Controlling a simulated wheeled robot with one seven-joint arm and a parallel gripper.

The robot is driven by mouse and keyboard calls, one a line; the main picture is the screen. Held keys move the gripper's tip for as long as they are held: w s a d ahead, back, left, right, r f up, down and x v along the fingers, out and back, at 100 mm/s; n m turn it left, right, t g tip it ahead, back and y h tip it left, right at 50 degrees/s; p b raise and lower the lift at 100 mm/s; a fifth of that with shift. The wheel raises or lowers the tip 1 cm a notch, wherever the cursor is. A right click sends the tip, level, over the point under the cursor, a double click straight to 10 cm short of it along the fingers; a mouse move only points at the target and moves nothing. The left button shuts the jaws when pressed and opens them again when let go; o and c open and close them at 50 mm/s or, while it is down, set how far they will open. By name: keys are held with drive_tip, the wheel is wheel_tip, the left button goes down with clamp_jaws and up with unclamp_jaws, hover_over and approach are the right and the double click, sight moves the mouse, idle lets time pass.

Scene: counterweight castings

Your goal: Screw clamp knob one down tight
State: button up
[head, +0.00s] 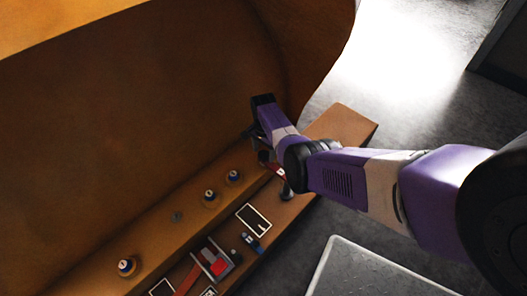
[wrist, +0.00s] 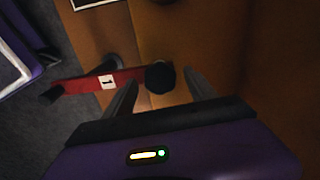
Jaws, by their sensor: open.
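A red clamp bar (wrist: 75,88) with a white label reading 1 (wrist: 107,82) lies across the brown ledge in the wrist view. A round black knob (wrist: 160,76) sits at its right end, and another dark end piece (wrist: 50,94) is at its left end. My gripper (wrist: 161,79) is open, with one finger on each side of the round knob in the picture; I cannot tell whether they touch it. In the head view only a bit of the red bar (head: 280,173) shows beside my arm, and my fingers and the knob are mostly hidden.
The large brown casting (head: 140,110) rises behind the ledge. Blue-and-white topped studs (head: 209,195) stand along it. A second red clamp (head: 217,268), a dark framed plate (head: 254,218) and a small blue item (head: 252,243) lie nearer. A pale-edged grey top (head: 365,275) is at lower right.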

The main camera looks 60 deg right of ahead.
sight(264, 155)
wheel_tip(264, 155, up, 8)
drive_tip(key=p, duration=0.4)
drive_tip(key=shift+f, duration=0.1)
